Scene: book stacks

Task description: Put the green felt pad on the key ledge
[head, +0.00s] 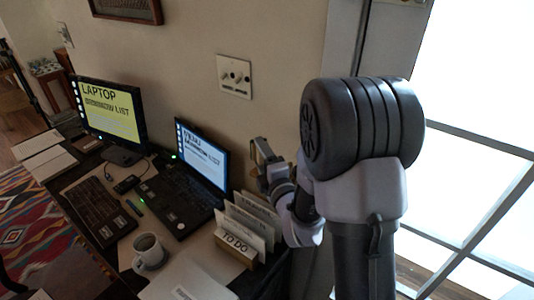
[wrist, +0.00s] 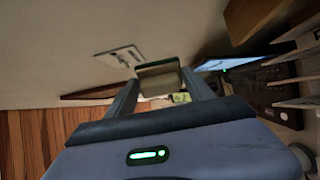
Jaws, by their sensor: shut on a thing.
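My gripper (head: 264,158) is raised in front of the wall, above the file holder and to the right of the laptop in the head view. In the wrist view its two fingers (wrist: 160,80) are shut on a flat-faced olive-tan piece, which I take to be the green felt pad (wrist: 158,76). Its colour looks dull in this light. The same piece shows only as a small tan shape at the fingertips in the head view. It is clear of the desk. I cannot pick out the key ledge with certainty in either view.
A wall plate (head: 234,76) is above the laptop (head: 192,175). A file holder (head: 243,233) marked TO DO stands below my gripper. A lime-screened monitor (head: 112,112), a keyboard (head: 97,209) and a mug (head: 149,251) crowd the desk. A bright window (head: 475,90) is at right.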

